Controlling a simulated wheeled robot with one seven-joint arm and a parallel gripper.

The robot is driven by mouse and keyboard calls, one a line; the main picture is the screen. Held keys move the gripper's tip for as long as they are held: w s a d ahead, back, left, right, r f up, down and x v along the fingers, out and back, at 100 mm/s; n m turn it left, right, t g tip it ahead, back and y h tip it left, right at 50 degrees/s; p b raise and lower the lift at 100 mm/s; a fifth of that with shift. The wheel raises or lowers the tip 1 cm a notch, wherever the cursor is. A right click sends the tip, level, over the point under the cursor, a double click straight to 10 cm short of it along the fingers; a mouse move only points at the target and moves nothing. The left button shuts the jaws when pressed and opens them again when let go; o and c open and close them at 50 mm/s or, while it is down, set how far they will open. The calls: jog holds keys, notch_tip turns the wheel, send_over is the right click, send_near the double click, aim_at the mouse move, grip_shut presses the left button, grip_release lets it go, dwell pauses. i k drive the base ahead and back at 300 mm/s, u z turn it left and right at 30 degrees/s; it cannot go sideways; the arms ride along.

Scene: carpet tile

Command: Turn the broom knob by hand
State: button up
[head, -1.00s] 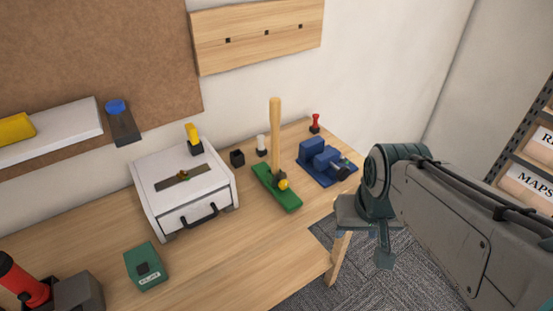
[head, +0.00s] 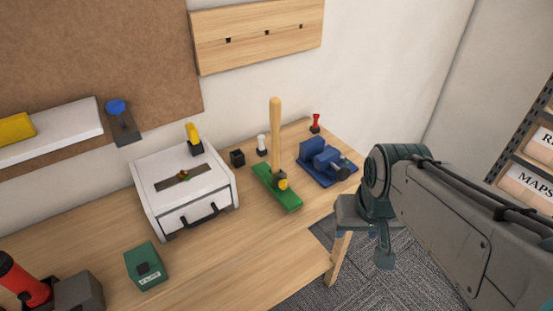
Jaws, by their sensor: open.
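The broom (head: 276,140) has a tan wooden handle standing upright from a long green head (head: 286,199) on the bench. A small yellow knob (head: 283,184) with a dark part beside it sits on the green head, near the foot of the handle. My gripper (head: 366,238) is to the right of the broom, near the bench's right corner and over the grey carpet. It is open and empty, its fingers pointing down, and it is well apart from the knob.
A blue clamp-like device (head: 325,163) and a red-topped peg (head: 315,123) stand right of the broom. A white drawer box (head: 185,190) is to its left, with a green box (head: 146,265) in front. Bare bench (head: 235,262) lies in front of the broom.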

aim_at(283, 184)
jog(key=u, duration=0.5)
jog(key=k, duration=1.15)
jog(key=z, duration=0.15)
jog(key=i, duration=0.7)
jog(key=z, duration=0.35)
